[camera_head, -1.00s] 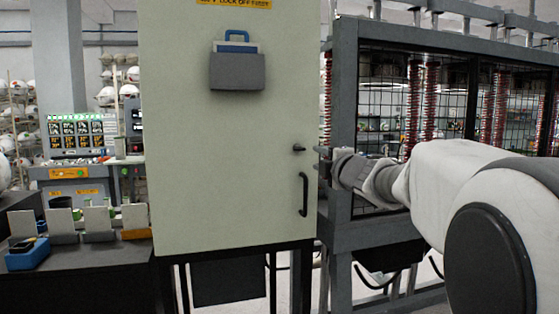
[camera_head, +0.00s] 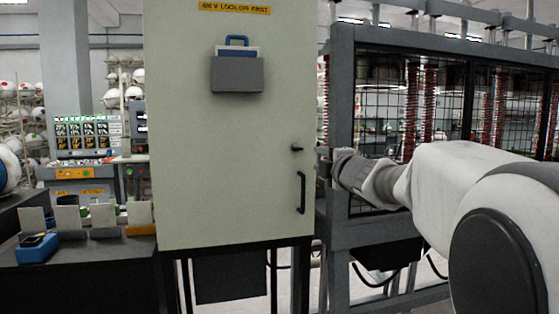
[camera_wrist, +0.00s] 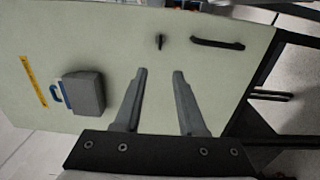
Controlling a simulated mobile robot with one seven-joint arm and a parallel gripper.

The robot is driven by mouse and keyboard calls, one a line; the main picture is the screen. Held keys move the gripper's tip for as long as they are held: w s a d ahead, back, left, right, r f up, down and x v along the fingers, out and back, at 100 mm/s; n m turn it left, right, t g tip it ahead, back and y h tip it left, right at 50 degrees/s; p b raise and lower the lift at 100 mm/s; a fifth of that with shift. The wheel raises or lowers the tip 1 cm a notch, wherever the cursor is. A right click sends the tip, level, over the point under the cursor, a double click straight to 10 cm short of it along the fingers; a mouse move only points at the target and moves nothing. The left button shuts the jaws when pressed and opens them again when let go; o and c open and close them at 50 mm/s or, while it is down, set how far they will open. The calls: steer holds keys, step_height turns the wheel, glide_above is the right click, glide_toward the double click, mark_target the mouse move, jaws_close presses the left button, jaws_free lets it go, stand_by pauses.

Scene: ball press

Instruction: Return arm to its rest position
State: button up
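My arm reaches in from the right in the head view, its far end by the right edge of a pale green cabinet (camera_head: 225,180). My gripper (camera_wrist: 160,70) shows in the wrist view with two grey fingers well apart and nothing between them. It faces the cabinet door, whose small black knob (camera_wrist: 161,41) and black bar handle (camera_wrist: 217,43) lie beyond the fingertips. In the head view the knob (camera_head: 297,149) and handle (camera_head: 301,193) sit near the door's right edge. The door looks closed. The fingers cannot be made out in the head view.
A grey holder (camera_head: 237,75) with a blue-handled item hangs on the door, under a yellow label (camera_head: 234,8). A mesh-fronted frame (camera_head: 343,120) with red coils stands right, close behind my arm. A dark bench (camera_head: 90,275) with a blue box (camera_head: 37,248) stands left.

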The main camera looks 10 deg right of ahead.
steer(key=shift+s, duration=0.1)
steer(key=s+a+f+m+g, duration=0.4)
steer(key=s+f+m, duration=0.3)
steer(key=s, duration=0.5)
steer(key=s+a+f+m+g, duration=0.45)
steer(key=s+f, duration=0.45)
steer(key=s, duration=0.3)
steer(key=s+a+f+m+g, duration=0.4)
steer(key=s+f+m, duration=0.35)
steer(key=s, duration=0.45)
step_height(320, 180, up, 18)
steer(key=p, duration=1.9)
steer(key=shift+w+d+h, duration=0.25)
steer(key=shift+d+h, duration=0.05)
steer(key=shift+d, duration=0.05)
